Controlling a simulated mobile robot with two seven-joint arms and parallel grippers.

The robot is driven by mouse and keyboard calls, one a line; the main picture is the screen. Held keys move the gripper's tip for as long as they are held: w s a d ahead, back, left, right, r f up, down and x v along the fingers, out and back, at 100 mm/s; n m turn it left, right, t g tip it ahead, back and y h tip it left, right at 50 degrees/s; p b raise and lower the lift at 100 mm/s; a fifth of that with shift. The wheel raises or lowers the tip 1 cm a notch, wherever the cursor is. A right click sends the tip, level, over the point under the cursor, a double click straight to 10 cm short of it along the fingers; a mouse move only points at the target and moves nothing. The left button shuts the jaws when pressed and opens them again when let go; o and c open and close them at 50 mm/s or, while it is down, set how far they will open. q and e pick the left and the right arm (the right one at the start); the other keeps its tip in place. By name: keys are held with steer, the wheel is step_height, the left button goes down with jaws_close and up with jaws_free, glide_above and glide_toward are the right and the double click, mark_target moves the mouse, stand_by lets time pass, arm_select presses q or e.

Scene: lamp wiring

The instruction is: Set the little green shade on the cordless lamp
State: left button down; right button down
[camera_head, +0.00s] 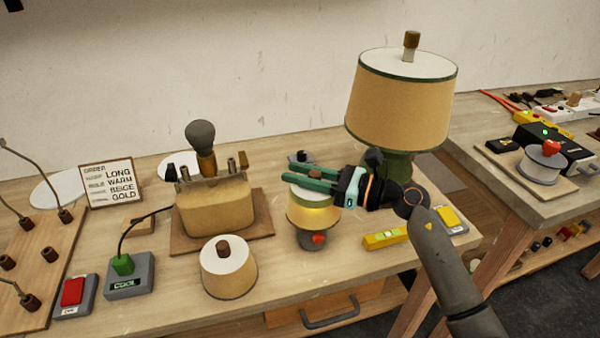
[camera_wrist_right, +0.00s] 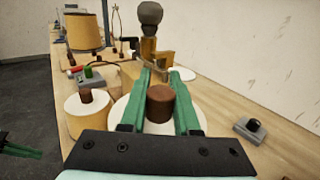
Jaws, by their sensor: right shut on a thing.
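The little green shade (camera_head: 312,214) is beige with a green rim, a white top and a brown knob. It sits over the grey cordless lamp (camera_head: 308,240), which has a red knob in front; the band just under its top glows yellow. My right gripper (camera_head: 308,178) is shut on the shade's brown knob. In the right wrist view the knob (camera_wrist_right: 160,100) stands between the green fingers (camera_wrist_right: 160,92), over the white top. Whether the shade is fully seated is hidden. Part of my left gripper (camera_wrist_right: 18,150) shows at the left edge of the right wrist view; its jaws are unclear.
A beige shade with brown trim (camera_head: 228,270) stands left of the lamp. A tall green lamp (camera_head: 402,100) stands behind right. A yellow level (camera_head: 385,238) lies right. A sign card (camera_head: 110,185) and switches are left.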

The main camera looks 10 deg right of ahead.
arm_select(q)
steer(key=shift+w+d, duration=0.15)
steer(key=shift+d, duration=0.05)
arm_select(e)
steer(key=shift+f, duration=0.3)
steer(key=c, duration=0.6)
jaws_free()
arm_select(q)
steer(key=shift+a+f, duration=0.1)
arm_select(e)
steer(key=shift+o, duration=0.2)
steer(key=shift+d, duration=0.15)
steer(key=shift+s+d, duration=0.25)
arm_select(q)
steer(key=shift+w+d+f+b, duration=0.35)
steer(key=shift+d+b, duration=0.2)
steer(key=shift+b, duration=0.7)
arm_select(e)
steer(key=v, duration=1.1)
steer(key=shift+s+d, duration=0.2)
steer(key=shift+d, duration=0.05)
arm_select(q)
steer(key=shift+s+f, duration=0.1)
steer(key=shift+f, duration=0.05)
